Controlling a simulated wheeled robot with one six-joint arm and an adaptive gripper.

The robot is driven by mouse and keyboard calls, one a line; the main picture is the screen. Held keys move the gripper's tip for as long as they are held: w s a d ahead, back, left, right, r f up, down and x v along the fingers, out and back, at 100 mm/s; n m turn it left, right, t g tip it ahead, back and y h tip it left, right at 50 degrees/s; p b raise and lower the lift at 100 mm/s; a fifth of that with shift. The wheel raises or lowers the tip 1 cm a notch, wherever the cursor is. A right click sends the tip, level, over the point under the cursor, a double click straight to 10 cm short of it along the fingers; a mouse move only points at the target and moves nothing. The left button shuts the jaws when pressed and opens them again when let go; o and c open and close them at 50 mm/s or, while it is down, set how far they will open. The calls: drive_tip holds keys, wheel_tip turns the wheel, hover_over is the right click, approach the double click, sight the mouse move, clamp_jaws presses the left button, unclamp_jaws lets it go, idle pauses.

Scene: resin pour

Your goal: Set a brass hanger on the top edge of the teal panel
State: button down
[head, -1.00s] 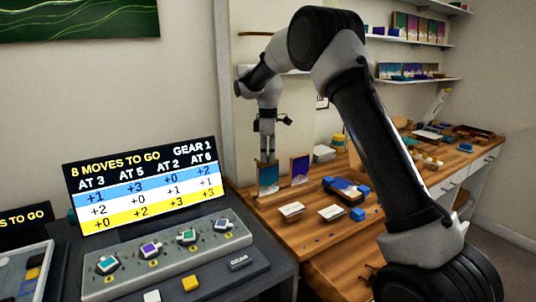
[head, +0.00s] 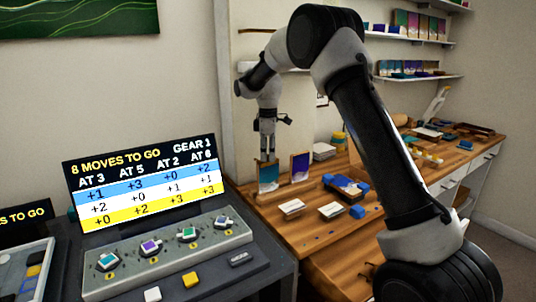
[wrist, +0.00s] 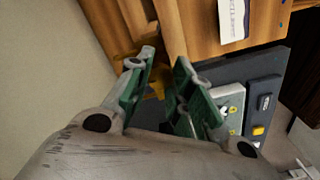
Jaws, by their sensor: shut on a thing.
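The teal panel (head: 268,178) stands upright near the left end of the wooden bench, with a pale pattern along its lower part. My gripper (head: 267,157) points down right at its top edge. In the wrist view the two green-padded fingers (wrist: 160,88) are shut on a small yellow brass piece (wrist: 157,87), the hanger, which is mostly hidden between them. In the head view the hanger is too small to make out. I cannot tell whether it touches the panel edge.
A purple panel (head: 300,166) stands close to the right of the teal one. Pale blocks (head: 291,207) and a dark tray with blue pieces (head: 347,187) lie in front on the bench. A console with a score screen (head: 143,180) stands at left.

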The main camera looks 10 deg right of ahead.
drive_tip(key=shift+f, duration=0.25)
idle(0.8)
drive_tip(key=c, duration=1.2)
unclamp_jaws()
drive_tip(key=shift+r, duration=0.1)
drive_tip(key=shift+r, duration=3.9)
